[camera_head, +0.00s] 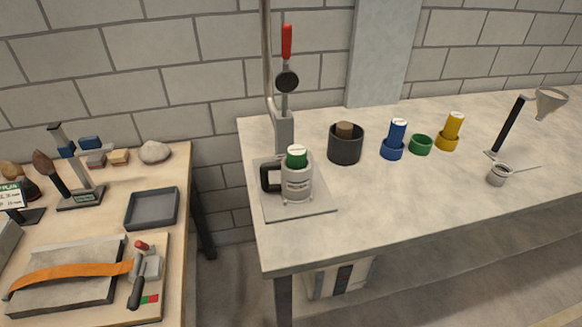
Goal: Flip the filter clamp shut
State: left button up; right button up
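The clamp that looks like the filter clamp (286,78) stands at the back left of the right-hand table. Its red-handled arm with a round dark pad points straight up from a grey post (284,132), so it looks open. In front of the post, a grey cup (297,184) with a black handle stands upright on a square plate (314,206). A green piece (297,155) sits in the cup's top. The raised pad is well above the cup and apart from it. Neither gripper is in view.
A dark pot (346,149), blue (397,131) and yellow (454,125) cylinders, a green ring (420,145) and a funnel stand (507,125) stand to the right. The left table (172,231) holds a tray (152,209) and a sandbed (70,282). The right table's front is clear.

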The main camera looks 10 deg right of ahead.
aim_at(286, 81)
jog(key=k, duration=0.5)
jog(key=z, duration=1.45)
jog(key=i, duration=0.95)
jog(key=u, duration=2.05)
